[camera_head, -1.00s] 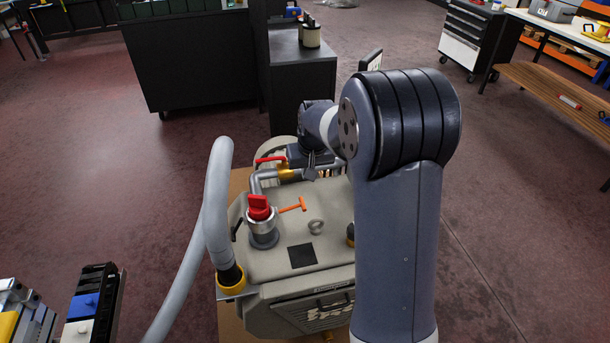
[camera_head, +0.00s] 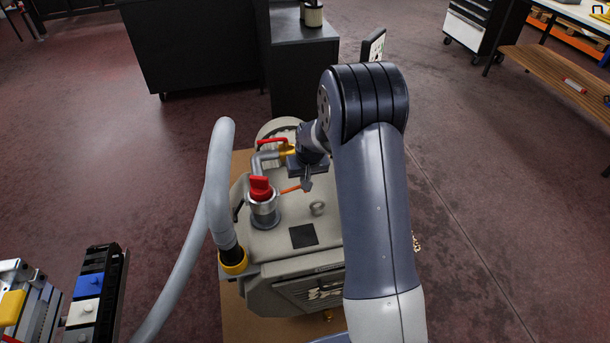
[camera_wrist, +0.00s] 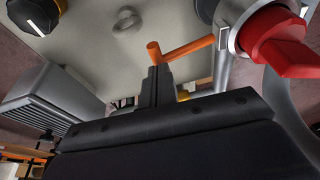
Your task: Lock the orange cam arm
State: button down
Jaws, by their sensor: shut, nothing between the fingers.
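The orange cam arm (camera_head: 291,189) is a short bar on top of the grey vacuum pump (camera_head: 280,241), reaching right from the metal fitting under the red knob (camera_head: 260,186). In the wrist view the cam arm (camera_wrist: 188,48) has a rounded cross end at its left. My gripper (camera_head: 307,186) is shut and empty at the cam arm's free end. In the wrist view the shut fingers (camera_wrist: 155,78) sit just below that end, very close to it; I cannot tell whether they touch. The gripper hides the end of the cam arm in the head view.
A red-handled valve (camera_head: 272,142) with grey pipe stands behind the cam arm. A metal lifting eye (camera_head: 317,208) is nearby on the pump top. A thick grey hose (camera_head: 217,180) rises at the left. A dark cabinet (camera_head: 304,75) stands behind.

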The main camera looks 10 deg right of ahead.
jog(key=f+y+b, duration=0.2)
jog(key=b, duration=0.3)
jog(key=d+f+y+b, duration=0.1)
jog(key=f+y+b, duration=0.1)
jog(key=b, duration=0.3)
jog(key=d+f+m+y+b, duration=0.1)
jog(key=f+y+b, duration=0.2)
jog(key=b, duration=0.3)
jog(key=shift+f+y, duration=0.1)
jog(key=shift+y, duration=0.5)
jog(key=f+y+b, duration=0.1)
jog(key=y+b, duration=0.1)
jog(key=shift+a+m+b, duration=0.15)
jog(key=shift+m+b, duration=0.15)
jog(key=shift+b, duration=0.1)
